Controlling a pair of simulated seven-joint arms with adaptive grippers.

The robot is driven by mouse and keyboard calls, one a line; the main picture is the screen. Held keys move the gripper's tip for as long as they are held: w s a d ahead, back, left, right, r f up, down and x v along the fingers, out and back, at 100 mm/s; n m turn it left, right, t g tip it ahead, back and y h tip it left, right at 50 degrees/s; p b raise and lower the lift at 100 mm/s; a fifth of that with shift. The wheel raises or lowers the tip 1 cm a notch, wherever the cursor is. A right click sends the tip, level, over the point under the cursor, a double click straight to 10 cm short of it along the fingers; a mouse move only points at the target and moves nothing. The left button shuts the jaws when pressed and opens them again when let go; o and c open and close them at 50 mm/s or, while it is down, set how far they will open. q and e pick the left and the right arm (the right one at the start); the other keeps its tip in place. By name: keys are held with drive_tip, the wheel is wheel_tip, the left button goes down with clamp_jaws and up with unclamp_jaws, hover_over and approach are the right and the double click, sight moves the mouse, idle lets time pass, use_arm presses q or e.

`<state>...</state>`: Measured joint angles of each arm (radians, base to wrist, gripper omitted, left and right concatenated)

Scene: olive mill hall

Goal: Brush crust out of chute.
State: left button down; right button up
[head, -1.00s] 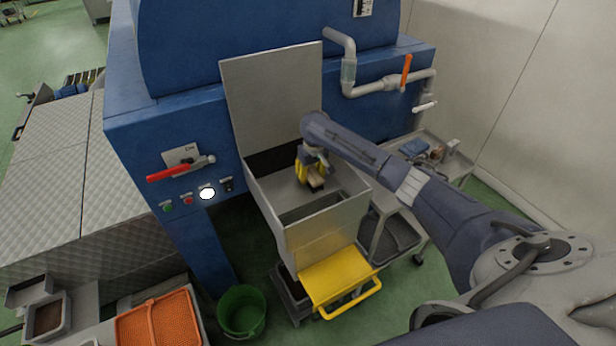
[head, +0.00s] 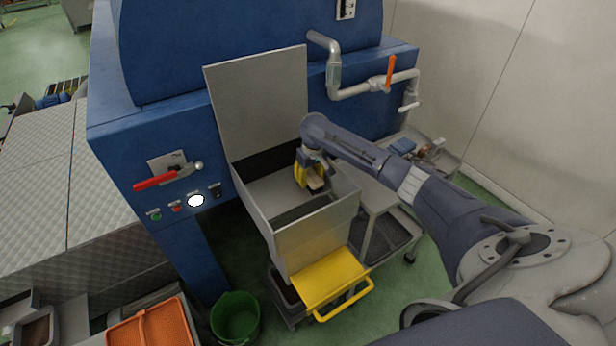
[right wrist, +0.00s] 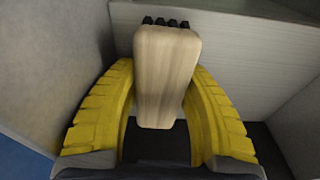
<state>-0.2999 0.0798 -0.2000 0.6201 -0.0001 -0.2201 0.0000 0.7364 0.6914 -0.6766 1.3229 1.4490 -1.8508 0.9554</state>
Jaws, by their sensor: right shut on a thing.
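The metal chute (head: 310,239) juts from the front of the blue machine, its lid (head: 258,100) standing open. My right gripper (head: 314,184) reaches down into the chute near its right wall. Its yellow fingers are shut on a wooden brush (head: 316,185). In the right wrist view the brush (right wrist: 165,75) is a pale wooden block between the yellow fingers, with dark bristle tufts along its far edge. A chute wall (right wrist: 240,70) rises beyond it. I cannot make out any crust. My left gripper is not in view.
A yellow flap with a handle (head: 325,281) sits below the chute mouth. A green bucket (head: 236,318) and orange crate (head: 152,325) stand to the left. A trolley (head: 375,195) stands close on the right. A red lever (head: 156,182) is on the machine.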

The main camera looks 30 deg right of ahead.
sight(265, 202)
drive_tip(key=shift+w+a, duration=0.1)
drive_tip(key=shift+a, duration=1.7)
drive_tip(key=shift+a+f, duration=0.1)
drive_tip(key=shift+a, duration=1.75)
drive_tip(key=shift+w+a, duration=0.1)
drive_tip(key=shift+a, duration=5.1)
drive_tip(key=shift+d+r, duration=0.1)
drive_tip(key=shift+r, duration=2.95)
drive_tip(key=shift+r, duration=0.15)
drive_tip(key=shift+r, duration=1.35)
